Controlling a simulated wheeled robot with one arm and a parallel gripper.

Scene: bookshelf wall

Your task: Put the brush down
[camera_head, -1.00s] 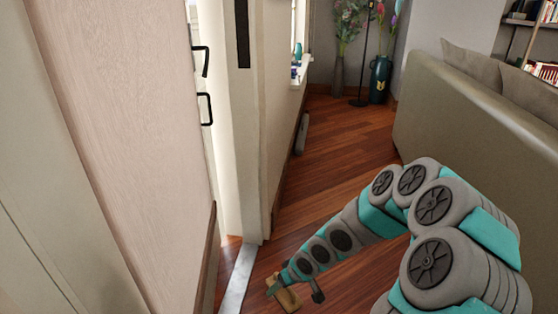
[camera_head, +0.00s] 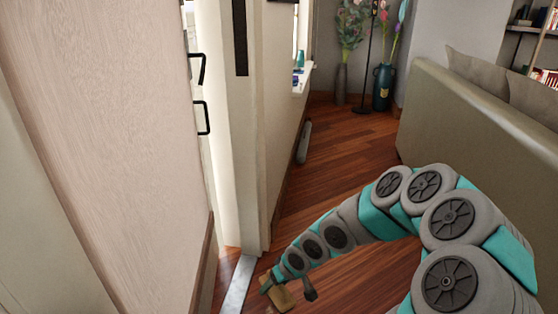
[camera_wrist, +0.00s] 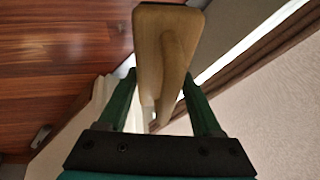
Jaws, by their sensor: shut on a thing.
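The brush shows as a tan wooden piece in the wrist view (camera_wrist: 163,40), wide at the top and narrowing between the fingers. My gripper (camera_wrist: 160,100) is shut on it, with one green finger on each side. In the head view the brush (camera_head: 282,299) is a small tan block at the end of my arm, in front of the wooden floor near the door sill. My gripper (camera_head: 287,288) is small there, and its fingers are partly hidden. I cannot tell from these views how high the brush is above the floor. No bristles can be made out.
A pale wall (camera_head: 95,130) stands close on the left, beside a doorway with a black-handled door (camera_head: 201,118) and a metal sill (camera_head: 238,284). A grey-green sofa (camera_head: 470,125) is on the right. Wooden floor (camera_head: 340,160) lies open between, with vases (camera_head: 382,87) at the back.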

